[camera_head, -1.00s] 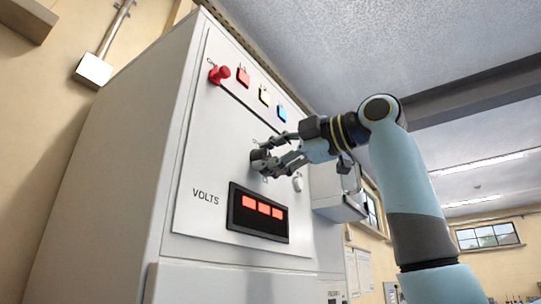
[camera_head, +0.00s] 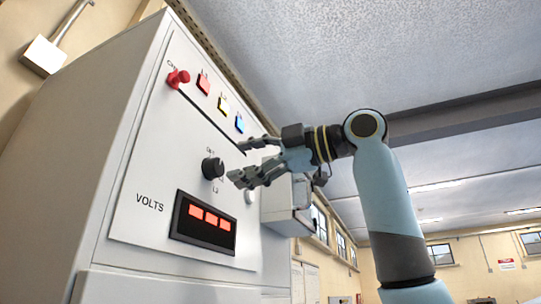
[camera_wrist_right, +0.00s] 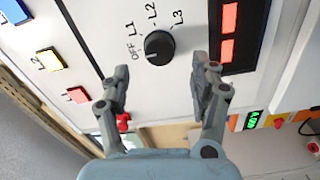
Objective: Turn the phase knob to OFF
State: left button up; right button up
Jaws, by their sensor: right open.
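The phase knob (camera_head: 213,168) is a round black dial on the light grey cabinet front, above the volts display. In the right wrist view the knob (camera_wrist_right: 158,48) has the labels OFF, L1, L2 and L3 around it. A small pale mark on the knob seems to face the OFF side, but it is too small to be sure. My right gripper (camera_head: 240,162) is open and empty, apart from the knob and to its right. In the wrist view its fingers (camera_wrist_right: 157,76) are spread, with the knob beyond and between them. My left gripper is not in view.
A red push button (camera_head: 178,78) and red, yellow and blue lamps (camera_head: 222,104) line the panel's top. The VOLTS display (camera_head: 203,223) is lit red below the knob. A grey box (camera_head: 287,208) juts out at the cabinet's right side.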

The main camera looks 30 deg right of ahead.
jog(key=v, duration=0.6)
jog(key=shift+s+d, duration=0.2)
jog(key=shift+s, duration=0.15)
